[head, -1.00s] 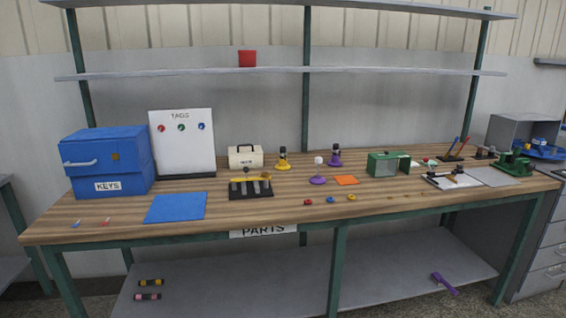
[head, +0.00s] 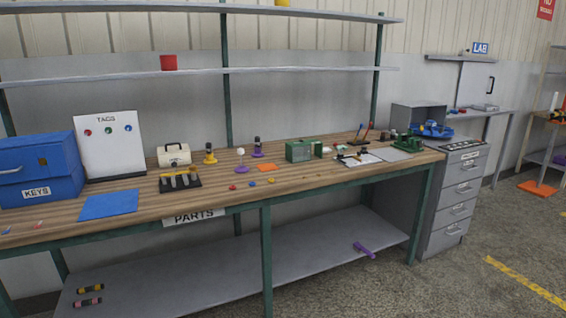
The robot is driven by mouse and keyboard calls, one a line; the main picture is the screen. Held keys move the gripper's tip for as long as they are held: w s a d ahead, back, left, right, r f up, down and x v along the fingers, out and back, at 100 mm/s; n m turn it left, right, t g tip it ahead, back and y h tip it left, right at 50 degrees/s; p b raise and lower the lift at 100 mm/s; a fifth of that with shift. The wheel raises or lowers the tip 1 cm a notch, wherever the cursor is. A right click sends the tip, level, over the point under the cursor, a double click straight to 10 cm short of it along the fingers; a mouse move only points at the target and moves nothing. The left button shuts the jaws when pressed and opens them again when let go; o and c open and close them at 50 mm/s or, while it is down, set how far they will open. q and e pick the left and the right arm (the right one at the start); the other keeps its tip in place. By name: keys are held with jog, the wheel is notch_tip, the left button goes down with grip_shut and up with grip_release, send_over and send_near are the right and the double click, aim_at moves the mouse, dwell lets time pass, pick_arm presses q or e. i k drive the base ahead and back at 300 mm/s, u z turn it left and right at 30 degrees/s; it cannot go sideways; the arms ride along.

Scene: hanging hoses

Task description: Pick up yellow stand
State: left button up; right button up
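A small yellow stand (head: 210,159) with a round base and a dark upper part stands upright on the wooden workbench (head: 140,205), toward the back. It is just right of a cream box with a dark handle (head: 174,156). A similar purple stand (head: 257,153) with a dark upper part is to its right. Another purple-based stand with a white ball (head: 240,158) is between them, nearer the front. Neither of my grippers shows in the head view.
A black rack (head: 180,183) lies in front of the yellow stand. A blue box labelled KEYS (head: 40,170) and a TAGS board (head: 110,146) are at left. A green box (head: 298,151) is to the right. Grey floor (head: 460,290) is open at front right.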

aim_at(210, 160)
jog(key=z, duration=0.4)
jog(key=k, duration=0.65)
jog(key=z, duration=0.7)
jog(key=i, duration=1.5)
jog(key=u, duration=0.75)
